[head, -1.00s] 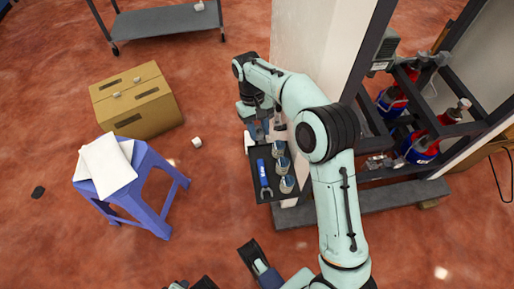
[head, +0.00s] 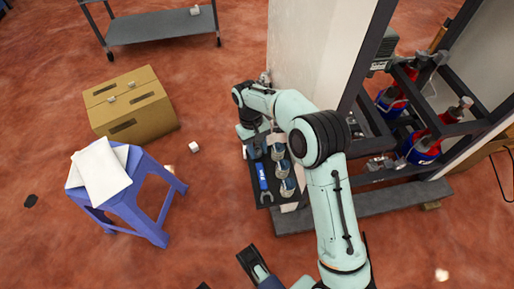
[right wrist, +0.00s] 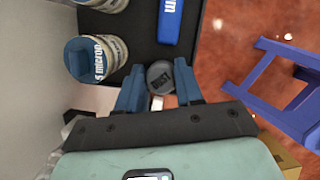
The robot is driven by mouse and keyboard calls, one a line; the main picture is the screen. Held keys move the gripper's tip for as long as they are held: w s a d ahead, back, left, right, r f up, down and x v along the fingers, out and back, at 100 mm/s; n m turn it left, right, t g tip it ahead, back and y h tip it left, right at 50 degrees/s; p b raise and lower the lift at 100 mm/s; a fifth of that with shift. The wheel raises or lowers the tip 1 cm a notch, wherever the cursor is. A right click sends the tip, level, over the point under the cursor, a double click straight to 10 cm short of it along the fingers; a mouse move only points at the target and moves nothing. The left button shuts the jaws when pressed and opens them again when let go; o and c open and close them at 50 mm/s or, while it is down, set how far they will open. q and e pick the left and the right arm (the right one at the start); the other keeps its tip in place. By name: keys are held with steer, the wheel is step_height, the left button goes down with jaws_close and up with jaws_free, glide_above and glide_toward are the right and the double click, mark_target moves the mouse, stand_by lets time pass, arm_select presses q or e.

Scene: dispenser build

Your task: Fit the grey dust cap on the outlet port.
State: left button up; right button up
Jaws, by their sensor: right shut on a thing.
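My right gripper (right wrist: 160,90) has blue fingers and is shut on the grey dust cap (right wrist: 160,76), a small round grey piece with dark lettering on its face. In the right wrist view the cap sits between the fingertips, over the edge of the dark tray. In the head view the right gripper (head: 256,147) hangs at the tray's far left end, beside the white panel, and I cannot make out the cap there. I cannot pick out the outlet port for sure in either view.
A white panel (head: 310,60) and a dark frame with red-and-blue cylinders (head: 423,150) stand right.

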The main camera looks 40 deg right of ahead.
steer(key=shift+f, duration=0.15)
steer(key=o, duration=1)
steer(key=shift+a, duration=0.1)
steer(key=p+v, duration=0.1)
steer(key=v, duration=0.5)
steer(key=shift+p, duration=0.3)
arm_select(q)
steer(key=shift+h, duration=0.3)
steer(key=shift+s+d+r+p, duration=0.15)
steer(key=shift+d+r+p, duration=0.15)
steer(key=shift+r, duration=0.45)
steer(key=shift+s+d+r+p, duration=0.1)
steer(key=shift+d+r+p, duration=0.25)
steer(key=shift+r, duration=0.35)
steer(key=shift+s+d+r+p, duration=0.15)
steer(key=shift+d+r, duration=0.25)
steer(key=shift+r, duration=0.35)
arm_select(e)
steer(key=shift+v, duration=3.15)
